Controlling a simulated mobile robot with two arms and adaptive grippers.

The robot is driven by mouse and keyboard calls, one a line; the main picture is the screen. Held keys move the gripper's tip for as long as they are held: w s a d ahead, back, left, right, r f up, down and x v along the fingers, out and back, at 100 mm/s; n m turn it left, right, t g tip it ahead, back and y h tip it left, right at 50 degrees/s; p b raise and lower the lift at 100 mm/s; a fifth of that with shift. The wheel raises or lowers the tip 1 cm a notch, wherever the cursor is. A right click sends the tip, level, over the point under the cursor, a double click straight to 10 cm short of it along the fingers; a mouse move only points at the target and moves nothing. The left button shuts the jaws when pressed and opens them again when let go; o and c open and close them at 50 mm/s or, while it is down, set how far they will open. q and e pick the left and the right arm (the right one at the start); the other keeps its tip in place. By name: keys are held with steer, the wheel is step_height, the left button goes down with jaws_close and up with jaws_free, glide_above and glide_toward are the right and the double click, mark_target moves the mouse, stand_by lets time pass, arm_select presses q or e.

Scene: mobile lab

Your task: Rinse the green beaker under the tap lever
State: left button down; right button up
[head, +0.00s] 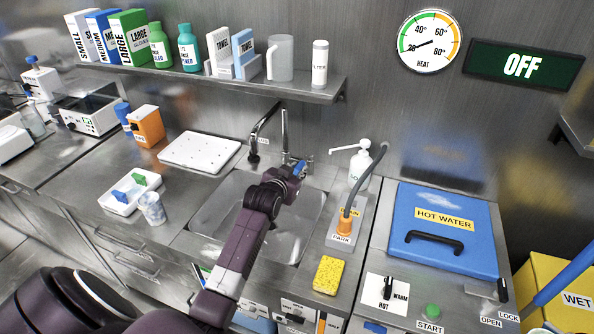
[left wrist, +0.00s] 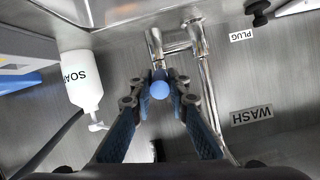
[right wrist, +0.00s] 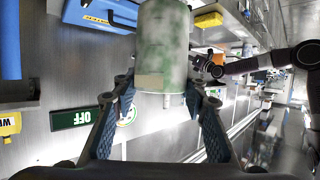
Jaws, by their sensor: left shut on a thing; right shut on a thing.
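The tap (head: 284,130) stands at the back of the steel sink (head: 215,212) in the head view. My left gripper (head: 299,169) is at the tap's lever. In the left wrist view, my left gripper (left wrist: 160,78) is shut on the lever's round blue knob (left wrist: 159,91). The beaker (right wrist: 163,40), a pale cylinder smeared with green, shows in the right wrist view. My right gripper (right wrist: 163,90) is shut on it and holds it up in the air. Neither beaker nor right gripper shows in the head view. No water stream is visible.
A soap bottle (head: 361,168) stands right of the tap. A hose sits in the orange park holder (head: 345,223), with a yellow sponge (head: 328,275) in front. A blue hot-water lid (head: 432,225) is at the right. A white drying board (head: 199,152) lies left of the sink.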

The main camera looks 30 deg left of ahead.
arm_select(q)
steer(key=shift+w+d+r+n+y+p, duration=0.15)
steer(key=shift+d+n+y+p, duration=0.3)
steer(key=shift+p, duration=0.25)
arm_select(e)
steer(key=shift+r, duration=0.7)
arm_select(q)
steer(key=shift+w+d+f+n+g+y, duration=0.15)
steer(key=shift+d+f+n+g+y, duration=0.05)
steer(key=shift+d+n+g+y, duration=0.3)
steer(key=shift+a, duration=0.15)
steer(key=c, duration=1.8)
jaws_free()
steer(key=shift+c, duration=0.2)
steer(key=v, duration=1.2)
steer(key=shift+f, duration=0.15)
